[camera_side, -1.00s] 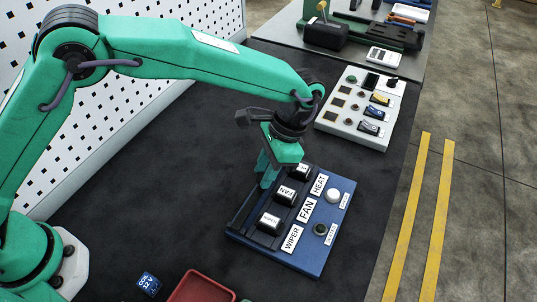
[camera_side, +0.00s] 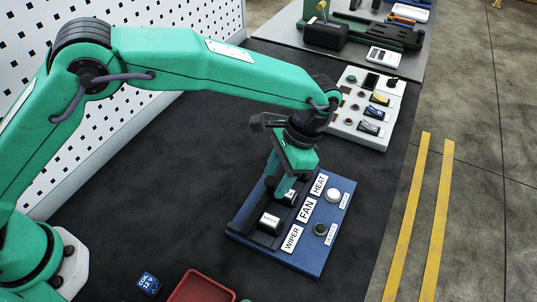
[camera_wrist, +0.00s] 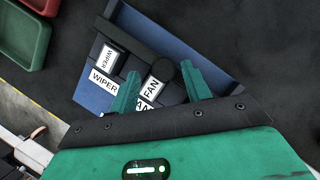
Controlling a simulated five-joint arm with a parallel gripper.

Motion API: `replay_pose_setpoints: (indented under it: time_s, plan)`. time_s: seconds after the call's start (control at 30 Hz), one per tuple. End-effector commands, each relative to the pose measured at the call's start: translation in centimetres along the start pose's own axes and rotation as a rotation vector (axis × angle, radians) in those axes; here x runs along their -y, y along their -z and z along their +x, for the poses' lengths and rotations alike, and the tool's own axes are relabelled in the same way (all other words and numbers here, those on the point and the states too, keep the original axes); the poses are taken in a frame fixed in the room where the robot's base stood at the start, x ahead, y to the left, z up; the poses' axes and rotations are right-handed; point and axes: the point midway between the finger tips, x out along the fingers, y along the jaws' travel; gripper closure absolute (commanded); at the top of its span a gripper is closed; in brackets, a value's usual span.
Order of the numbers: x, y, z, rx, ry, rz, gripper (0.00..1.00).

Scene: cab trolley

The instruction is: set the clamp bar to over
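The blue panel (camera_side: 285,258) lies on the dark bench with rocker switches along it, including the wiper switch (camera_side: 270,221) and the fan switch (camera_wrist: 152,88). A black bar (camera_side: 245,209), apparently the clamp bar, runs along the panel's left side; it also shows in the wrist view (camera_wrist: 128,40). A dark round knob (camera_wrist: 165,70) shows by the bar. My gripper (camera_side: 284,198) is low over the panel near the fan switch. In the wrist view my gripper (camera_wrist: 160,72) has its fingers apart, one on each side of the knob. The heat switch is hidden behind my gripper.
A pale control box (camera_side: 350,133) stands behind. A red tray (camera_side: 200,289) and a blue cube (camera_side: 148,283) are at the front. The bench left of the panel is clear.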

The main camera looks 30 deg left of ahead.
Motion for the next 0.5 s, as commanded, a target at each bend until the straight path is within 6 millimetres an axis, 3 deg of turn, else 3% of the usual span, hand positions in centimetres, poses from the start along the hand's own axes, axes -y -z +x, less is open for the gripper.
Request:
replay_pose_setpoints:
  time_s: [0.27, 0.5]
  plan:
    - [0.1, -0.1, -0.2, 0.003, -0.001, -0.002, 0.52]
    - [0.1, 0.0, -1.8, 0.002, -0.001, -0.002, 0.52]
